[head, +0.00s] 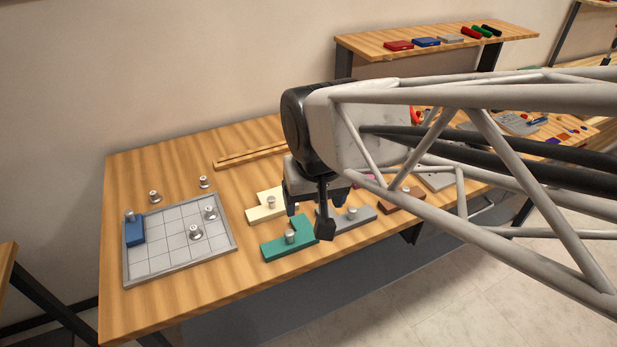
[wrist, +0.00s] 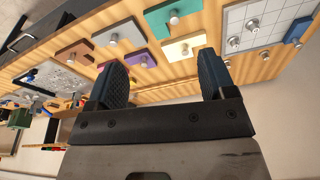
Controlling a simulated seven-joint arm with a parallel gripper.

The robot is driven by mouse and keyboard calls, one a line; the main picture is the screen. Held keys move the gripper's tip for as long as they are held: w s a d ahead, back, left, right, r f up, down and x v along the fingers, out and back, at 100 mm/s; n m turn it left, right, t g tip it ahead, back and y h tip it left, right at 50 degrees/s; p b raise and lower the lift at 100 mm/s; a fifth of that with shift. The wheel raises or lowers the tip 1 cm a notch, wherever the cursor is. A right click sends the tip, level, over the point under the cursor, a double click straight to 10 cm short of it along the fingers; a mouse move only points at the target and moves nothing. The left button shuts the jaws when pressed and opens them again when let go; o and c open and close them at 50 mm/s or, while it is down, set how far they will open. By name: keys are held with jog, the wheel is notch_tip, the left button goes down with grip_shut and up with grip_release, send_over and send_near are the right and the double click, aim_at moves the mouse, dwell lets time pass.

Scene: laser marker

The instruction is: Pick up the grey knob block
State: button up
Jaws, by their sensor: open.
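The grey knob block (head: 365,214) lies on the wooden table, right of the teal block, with a metal knob standing on it. My gripper's near finger hides part of its left end in the head view. In the wrist view the grey block (wrist: 126,35) lies beyond my left finger, with its knob showing. My gripper (head: 306,215) is open and empty above the blocks. In the wrist view my gripper (wrist: 162,60) shows two dark fingers spread wide, with nothing between them. The height above the table is hard to tell.
Neighbouring knob blocks are teal (head: 276,246), cream (head: 262,213), brown (head: 400,203) and purple (wrist: 143,60). A gridded tray (head: 165,265) at left holds a blue block (head: 135,232) and knobbed pieces. A wooden rail (head: 245,156) lies behind. Table is bare between tray and blocks.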

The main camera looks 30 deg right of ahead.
jog(key=w+d+f+m+g, duration=0.1)
jog(key=w+d+f+m, duration=0.5)
jog(key=w+d+m, duration=0.15)
jog(key=m+g, duration=0.1)
jog(key=m, duration=0.7)
send_over(352, 209)
notch_tip(352, 209, down, 9)
jog(key=shift+d+f, duration=0.1)
jog(key=shift+f, duration=1.25)
jog(key=shift+f, duration=0.1)
jog(key=shift+f, duration=2.55)
jog(key=shift+c, duration=0.2)
